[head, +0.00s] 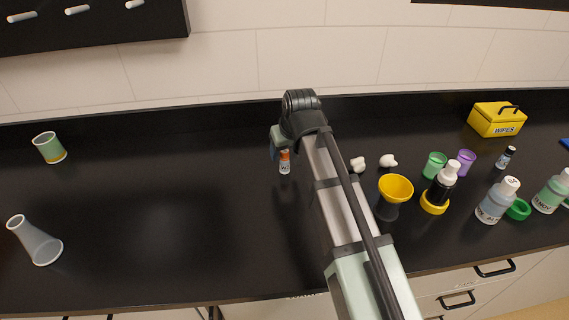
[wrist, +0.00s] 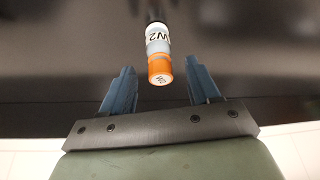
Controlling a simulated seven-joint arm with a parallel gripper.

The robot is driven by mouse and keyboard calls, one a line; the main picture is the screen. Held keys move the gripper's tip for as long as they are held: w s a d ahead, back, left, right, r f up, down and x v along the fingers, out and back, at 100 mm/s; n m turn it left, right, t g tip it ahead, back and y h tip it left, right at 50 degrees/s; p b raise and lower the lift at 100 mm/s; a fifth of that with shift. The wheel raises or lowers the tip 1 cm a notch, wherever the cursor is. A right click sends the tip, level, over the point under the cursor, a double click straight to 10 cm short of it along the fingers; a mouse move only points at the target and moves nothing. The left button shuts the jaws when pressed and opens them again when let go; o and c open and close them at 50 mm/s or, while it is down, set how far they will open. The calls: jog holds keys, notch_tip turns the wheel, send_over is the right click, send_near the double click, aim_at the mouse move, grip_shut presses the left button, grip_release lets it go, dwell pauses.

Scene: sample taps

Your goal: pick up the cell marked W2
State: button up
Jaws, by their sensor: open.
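The cell marked W2 (wrist: 157,50) is a small cylinder with an orange end and a white label reading W2. In the head view the cell (head: 285,163) stands upright on the black counter, just beside the end of my arm. My gripper (wrist: 160,80) is open, with its two blue fingers apart. The cell's orange end shows centred between and slightly beyond the fingertips, and the fingers do not appear to touch it. In the head view my gripper (head: 275,145) is mostly hidden behind my arm's wrist.
A beaker (head: 49,148) and a flask (head: 36,242) stand far left. The counter between is clear.

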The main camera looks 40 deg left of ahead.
jog(key=shift+x, duration=1.75)
jog(key=shift+c, duration=0.4)
jog(key=c, duration=1)
jog(key=shift+c, duration=0.2)
jog(key=shift+r, duration=0.15)
